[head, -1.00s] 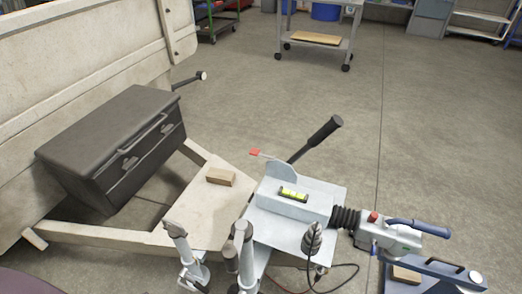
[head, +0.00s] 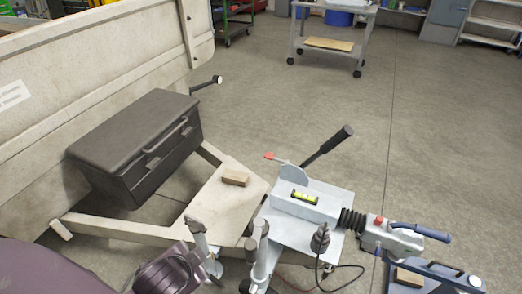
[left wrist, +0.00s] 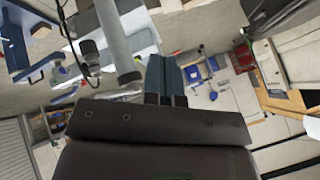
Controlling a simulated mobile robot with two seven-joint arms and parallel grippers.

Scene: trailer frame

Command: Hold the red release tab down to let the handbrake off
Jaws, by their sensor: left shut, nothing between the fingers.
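The red release tab (head: 269,156) sits at the end of a thin rod beside the handbrake in the head view. The handbrake lever (head: 328,146) has a black grip and slants up to the right from its pale bracket (head: 290,174). In the left wrist view my left gripper (left wrist: 167,68) is shut, with nothing between its fingers. Part of my left arm shows at the bottom left of the head view, low and well to the left of the tab. My right gripper is in neither view.
A yellow spirit level (head: 305,197) lies on the grey housing. A wooden block (head: 235,179) rests on the pale frame. The coupling with its blue handle (head: 422,232) is at right. Upright grey tubes (head: 260,250) stand in front. A dark toolbox (head: 135,150) is at left.

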